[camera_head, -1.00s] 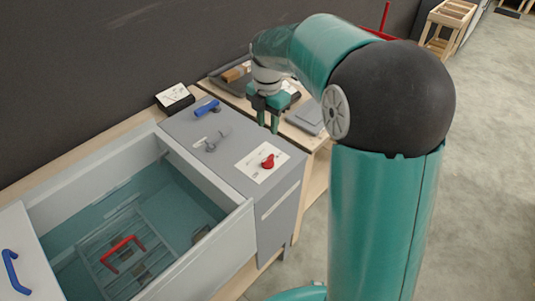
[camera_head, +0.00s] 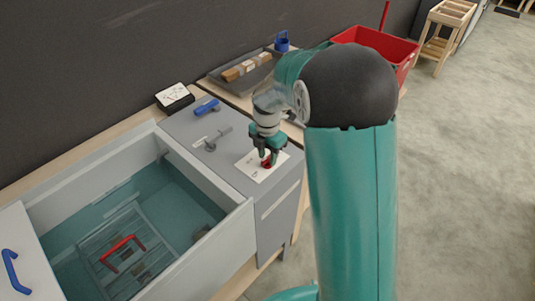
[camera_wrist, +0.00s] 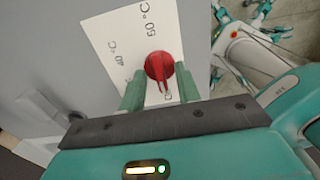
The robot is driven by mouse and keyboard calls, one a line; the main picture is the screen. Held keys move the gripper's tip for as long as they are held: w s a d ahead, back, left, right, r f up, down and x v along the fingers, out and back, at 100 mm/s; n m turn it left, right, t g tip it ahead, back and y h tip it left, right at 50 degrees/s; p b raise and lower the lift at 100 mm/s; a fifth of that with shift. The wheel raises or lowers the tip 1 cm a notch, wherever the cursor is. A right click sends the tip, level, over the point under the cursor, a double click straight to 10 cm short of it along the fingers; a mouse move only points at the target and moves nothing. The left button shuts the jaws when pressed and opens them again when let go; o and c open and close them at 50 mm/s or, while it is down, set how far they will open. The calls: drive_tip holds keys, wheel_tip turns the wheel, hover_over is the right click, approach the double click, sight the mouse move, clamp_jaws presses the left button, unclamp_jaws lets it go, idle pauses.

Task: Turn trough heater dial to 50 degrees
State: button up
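The red dial (camera_head: 266,164) sits on a white label plate (camera_head: 254,174) on top of the grey control box beside the trough. The dial (camera_wrist: 159,66) also shows in the wrist view, with its narrow ridge pointing down toward my gripper, between the fingers. The plate (camera_wrist: 112,28) reads 50 °C above the dial and 40 °C to its left; another mark below it is partly hidden. My gripper (camera_head: 266,154) is over the dial, pointing down. In the wrist view my gripper (camera_wrist: 160,90) is open, with one green finger on each side of the ridge and gaps visible.
A grey lever (camera_head: 213,140) and a blue handle (camera_head: 207,106) are on the same grey box. The open trough (camera_head: 190,158) with water and a red-handled rack lies to the left. A red crate (camera_head: 378,48) and a grey tray (camera_head: 243,76) stand behind.

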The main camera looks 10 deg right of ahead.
clamp_jaws()
